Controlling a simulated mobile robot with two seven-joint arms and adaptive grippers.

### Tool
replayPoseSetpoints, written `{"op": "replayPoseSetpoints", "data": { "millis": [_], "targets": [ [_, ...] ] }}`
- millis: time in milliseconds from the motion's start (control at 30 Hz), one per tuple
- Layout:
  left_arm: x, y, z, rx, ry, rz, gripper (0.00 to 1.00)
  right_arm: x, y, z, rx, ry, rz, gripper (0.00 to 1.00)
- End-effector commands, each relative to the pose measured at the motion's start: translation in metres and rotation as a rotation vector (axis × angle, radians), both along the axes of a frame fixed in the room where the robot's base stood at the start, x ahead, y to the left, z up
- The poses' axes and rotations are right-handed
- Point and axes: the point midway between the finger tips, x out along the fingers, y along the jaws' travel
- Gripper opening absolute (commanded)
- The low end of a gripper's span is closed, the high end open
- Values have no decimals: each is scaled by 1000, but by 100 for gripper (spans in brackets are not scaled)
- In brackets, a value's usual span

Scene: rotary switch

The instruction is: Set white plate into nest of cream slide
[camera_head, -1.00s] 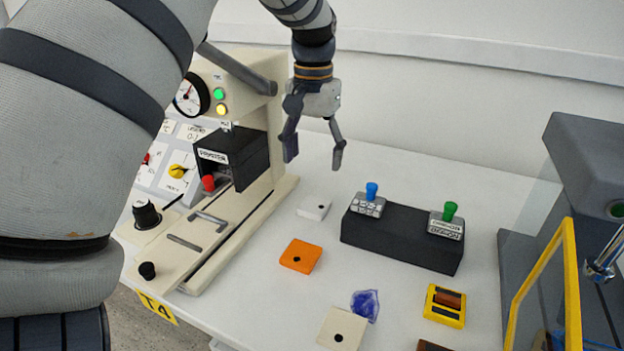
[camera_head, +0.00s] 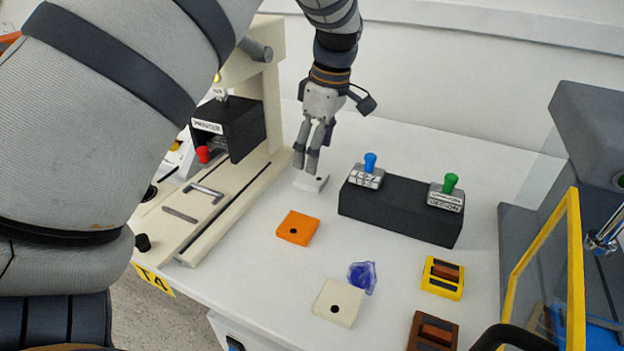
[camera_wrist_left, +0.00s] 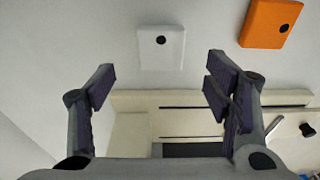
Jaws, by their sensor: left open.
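The white plate (camera_head: 310,185), a small square with a dark hole, lies flat on the white table between the press and the black block. My left gripper (camera_head: 306,166) points down above its back edge, and its fingers hide part of the plate. In the left wrist view the fingers (camera_wrist_left: 160,82) are spread and empty, with the plate (camera_wrist_left: 160,57) ahead of their tips. The cream slide (camera_head: 188,226) is part of the press base at left, with a dark groove and a handle. I cannot make out its nest clearly. My right gripper is not recognisable in view.
An orange plate (camera_head: 297,228), a cream plate (camera_head: 337,304) and a blue crystal lump (camera_head: 362,276) lie nearer. A black block (camera_head: 398,214) with blue and green knobs stands right of the white plate. A yellow-framed guard (camera_head: 570,260) stands at far right.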

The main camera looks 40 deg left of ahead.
Motion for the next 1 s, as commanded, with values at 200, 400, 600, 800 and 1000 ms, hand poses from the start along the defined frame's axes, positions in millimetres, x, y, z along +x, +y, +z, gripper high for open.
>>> {"op": "replayPoseSetpoints", "data": {
  "millis": [200, 400, 600, 800, 1000],
  "targets": [
    [-3, 3, -35, -3, 2, -2, 72, 2, 0, 2, 0, -8, 0, 40],
    [-3, 6, -57, -1, -1, -1, 72, 1, 0, 1, 0, -5, 0, 40],
    [-3, 6, -57, 0, -2, -2, 65, 2, 0, 1, 0, -5, 0, 40],
    [-3, 6, -57, 0, -2, -2, 20, 2, 0, 1, 0, -5, 0, 40],
    [-3, 6, -57, 0, -2, -2, 16, 1, 0, 1, 0, -5, 0, 40]
  ]
}}
